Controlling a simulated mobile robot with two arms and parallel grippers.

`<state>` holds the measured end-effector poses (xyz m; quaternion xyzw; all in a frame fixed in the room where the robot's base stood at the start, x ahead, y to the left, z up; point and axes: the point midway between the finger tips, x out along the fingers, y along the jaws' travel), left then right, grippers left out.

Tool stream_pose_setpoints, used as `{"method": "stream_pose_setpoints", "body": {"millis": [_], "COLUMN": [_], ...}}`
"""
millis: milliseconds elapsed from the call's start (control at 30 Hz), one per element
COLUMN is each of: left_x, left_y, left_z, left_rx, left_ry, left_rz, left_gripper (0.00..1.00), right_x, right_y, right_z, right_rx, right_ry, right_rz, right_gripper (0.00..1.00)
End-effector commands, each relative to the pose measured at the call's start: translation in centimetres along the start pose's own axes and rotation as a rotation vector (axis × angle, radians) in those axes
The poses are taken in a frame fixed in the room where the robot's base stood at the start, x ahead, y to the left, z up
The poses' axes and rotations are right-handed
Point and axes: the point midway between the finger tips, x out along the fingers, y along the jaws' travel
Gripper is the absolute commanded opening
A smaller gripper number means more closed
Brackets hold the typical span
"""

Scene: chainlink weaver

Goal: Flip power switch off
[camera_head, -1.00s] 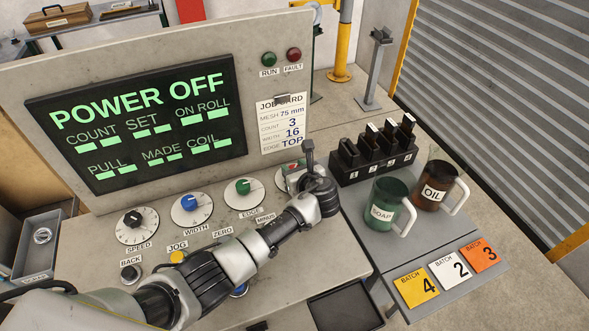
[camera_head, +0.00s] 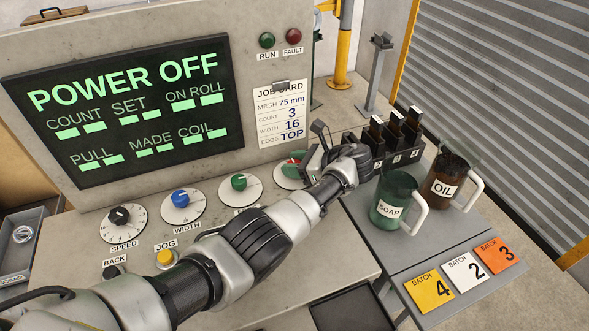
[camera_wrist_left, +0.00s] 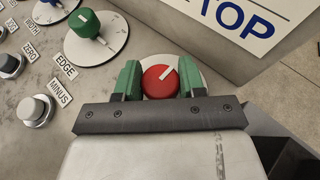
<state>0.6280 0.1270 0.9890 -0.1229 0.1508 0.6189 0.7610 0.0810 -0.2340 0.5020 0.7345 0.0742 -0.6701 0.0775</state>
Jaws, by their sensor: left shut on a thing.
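The red power knob (camera_wrist_left: 160,82) sits on a round white plate with its white mark pointing up and right in the left wrist view. My left gripper (camera_wrist_left: 160,80) has its two green fingertips on either side of this knob and is shut on it. In the head view, my left gripper (camera_head: 298,160) is at the right end of the row of knobs and partly hides the red knob. The display (camera_head: 125,105) reads POWER OFF in green. My right gripper is not in view.
Green (camera_head: 239,182), blue (camera_head: 180,198) and black (camera_head: 118,215) knobs line the panel to the left. A job card (camera_head: 281,115) hangs above. To the right stand a black block with slots (camera_head: 405,157), a soap mug (camera_head: 392,200) and an oil mug (camera_head: 450,188).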

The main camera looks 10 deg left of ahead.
Motion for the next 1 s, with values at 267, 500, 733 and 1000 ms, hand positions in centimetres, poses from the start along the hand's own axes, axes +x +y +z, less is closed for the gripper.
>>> {"method": "stream_pose_setpoints", "body": {"millis": [267, 500, 733, 1000], "left_x": [0.06, 0.07, 0.07, 0.05], "left_y": [0.06, 0.07, 0.04, 0.00], "left_z": [-0.11, -0.09, -0.06, 0.07], "left_rx": [-0.010, -0.009, -0.009, -0.010], "left_ry": [0.002, 0.002, 0.002, 0.001], "left_rz": [0.028, 0.029, 0.028, 0.026], "left_gripper": [0.16, 0.16, 0.64, 0.64], "right_x": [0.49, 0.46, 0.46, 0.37], "right_y": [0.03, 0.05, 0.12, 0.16], "right_z": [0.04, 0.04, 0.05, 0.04], "right_rx": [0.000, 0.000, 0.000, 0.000], "right_ry": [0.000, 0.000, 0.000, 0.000], "right_rz": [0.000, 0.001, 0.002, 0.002], "right_gripper": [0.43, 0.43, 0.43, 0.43]}}
